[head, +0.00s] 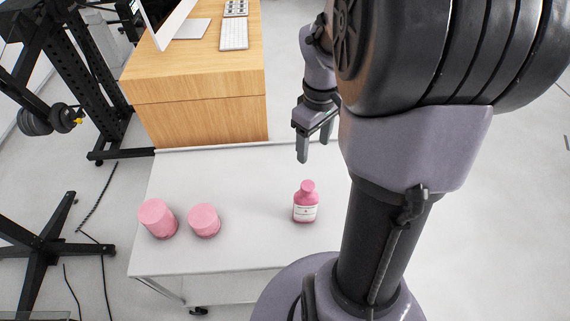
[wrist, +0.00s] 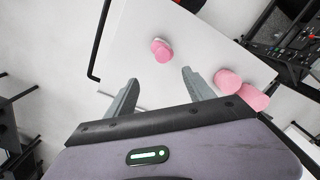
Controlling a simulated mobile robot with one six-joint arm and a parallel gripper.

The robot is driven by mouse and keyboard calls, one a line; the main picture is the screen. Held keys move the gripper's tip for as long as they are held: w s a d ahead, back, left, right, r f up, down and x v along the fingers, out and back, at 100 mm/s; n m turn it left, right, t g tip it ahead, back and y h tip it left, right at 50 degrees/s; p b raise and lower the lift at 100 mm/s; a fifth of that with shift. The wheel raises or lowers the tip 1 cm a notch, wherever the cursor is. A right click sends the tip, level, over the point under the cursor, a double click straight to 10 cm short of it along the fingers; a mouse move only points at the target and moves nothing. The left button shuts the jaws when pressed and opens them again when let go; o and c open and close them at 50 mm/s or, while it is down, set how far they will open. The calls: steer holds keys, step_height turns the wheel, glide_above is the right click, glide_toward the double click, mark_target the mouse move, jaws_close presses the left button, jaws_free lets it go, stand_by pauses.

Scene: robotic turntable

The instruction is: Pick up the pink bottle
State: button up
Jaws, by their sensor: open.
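The pink bottle (head: 306,203) stands upright on the white table, with a round pink cap and a white label. In the wrist view the bottle (wrist: 161,50) shows beyond the fingertips, between their two lines. My gripper (head: 314,157) is open and empty, above the table and behind the bottle in the head view. Its two fingers, with the gap between them (wrist: 158,76), also show in the wrist view. They do not touch the bottle. My own arm covers the right part of the table in the head view.
Two pink cylindrical containers, a taller one (head: 158,219) and a shorter one (head: 204,220), stand left on the white table (head: 250,245). A wooden desk (head: 200,110) with a monitor and keyboard (head: 234,34) adjoins the table's back. A black rack stands at left. The tabletop between containers and bottle is clear.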

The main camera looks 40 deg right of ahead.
mark_target(308, 185)
steer(key=f+b, duration=0.1)
steer(key=f, duration=0.4)
steer(key=f+b, duration=0.2)
steer(key=f, duration=0.4)
steer(key=f+b, duration=0.2)
steer(key=f, duration=0.4)
steer(key=shift+s+a, duration=0.15)
steer(key=shift+a, duration=0.2)
steer(key=shift+r, duration=0.1)
jaws_close()
